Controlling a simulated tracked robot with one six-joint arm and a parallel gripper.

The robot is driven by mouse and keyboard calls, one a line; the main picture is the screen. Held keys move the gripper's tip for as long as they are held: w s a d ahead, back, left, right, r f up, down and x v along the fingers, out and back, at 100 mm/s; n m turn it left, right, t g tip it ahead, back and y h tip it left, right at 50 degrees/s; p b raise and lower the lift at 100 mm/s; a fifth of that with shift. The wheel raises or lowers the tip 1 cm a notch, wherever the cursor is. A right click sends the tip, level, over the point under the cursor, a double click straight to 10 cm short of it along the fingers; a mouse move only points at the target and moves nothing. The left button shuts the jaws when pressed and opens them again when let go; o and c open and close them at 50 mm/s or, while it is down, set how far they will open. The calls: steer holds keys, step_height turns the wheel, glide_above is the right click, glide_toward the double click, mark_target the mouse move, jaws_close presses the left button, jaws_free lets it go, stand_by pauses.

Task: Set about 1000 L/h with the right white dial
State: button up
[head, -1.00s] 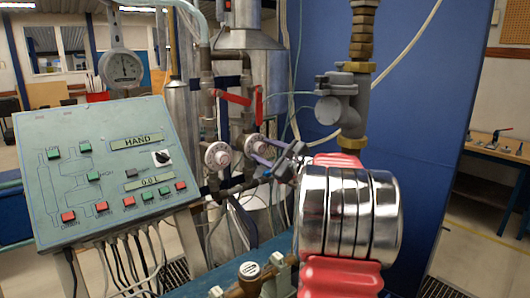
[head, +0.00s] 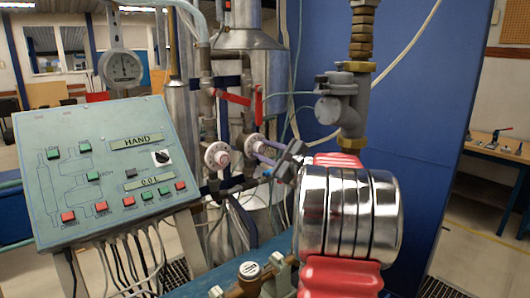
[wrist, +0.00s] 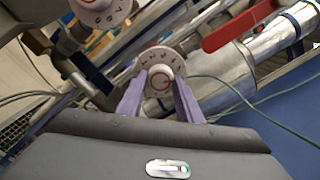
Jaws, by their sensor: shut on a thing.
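The right white dial (head: 256,147) sits on the pipework behind my arm. In the head view my gripper (head: 266,153) reaches the dial from the right. The left white dial (head: 217,155) is free; part of it shows at the top left of the wrist view (wrist: 100,10). The flow reading is too small to read surely.
A green control panel (head: 110,170) with buttons and a HAND display stands at the left. Red lever handles (head: 237,98) sit just above the dials; one is close in the wrist view (wrist: 240,24). A round gauge (head: 122,67) stands behind the panel. Pipes and hoses crowd the area.

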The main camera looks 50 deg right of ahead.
steer(key=o, duration=1)
steer(key=shift+o, duration=0.2)
steer(key=shift+s, duration=0.1)
steer(key=s+a, duration=0.1)
steer(key=s, duration=1.2)
steer(key=shift+s+a, duration=0.3)
steer(key=shift+f, duration=0.1)
